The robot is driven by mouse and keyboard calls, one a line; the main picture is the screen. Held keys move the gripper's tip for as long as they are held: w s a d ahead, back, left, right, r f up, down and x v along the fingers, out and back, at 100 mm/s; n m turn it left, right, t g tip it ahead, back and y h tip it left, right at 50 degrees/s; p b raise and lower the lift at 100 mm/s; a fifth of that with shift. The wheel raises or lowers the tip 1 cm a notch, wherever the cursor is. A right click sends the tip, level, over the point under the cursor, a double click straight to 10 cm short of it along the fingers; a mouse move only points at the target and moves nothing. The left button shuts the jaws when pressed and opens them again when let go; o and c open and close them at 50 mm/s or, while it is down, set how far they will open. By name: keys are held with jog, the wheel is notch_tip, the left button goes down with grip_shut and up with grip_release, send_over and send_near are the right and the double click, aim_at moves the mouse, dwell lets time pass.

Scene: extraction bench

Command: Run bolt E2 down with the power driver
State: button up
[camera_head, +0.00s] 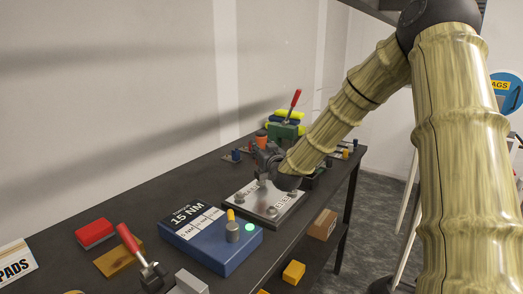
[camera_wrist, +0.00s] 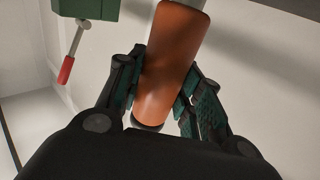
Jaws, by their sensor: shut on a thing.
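My gripper (camera_head: 268,160) is over the far side of a light metal plate (camera_head: 251,208) on the dark bench. In the wrist view my gripper (camera_wrist: 166,82) is shut around an orange-brown cylinder (camera_wrist: 170,60), which looks like the power driver's body. Its orange top (camera_head: 261,133) shows just above the jaws in the head view. Several bolt heads stand on the plate, among them a front one (camera_head: 272,211) and a left one (camera_head: 240,197). Which bolt is E2 cannot be read. The driver's tip and its contact with any bolt are hidden.
A blue torque box (camera_head: 222,254) marked 15 NM, with a lit green button, stands in front of the plate. A green fixture with a red lever (camera_head: 295,98) stands behind my gripper. A red block (camera_head: 95,232) and a red-handled clamp (camera_head: 128,238) lie front left.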

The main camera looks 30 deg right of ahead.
aim_at(263, 138)
jog(key=shift+r+p, duration=1.05)
jog(key=shift+r, duration=1.15)
jog(key=shift+f, duration=0.1)
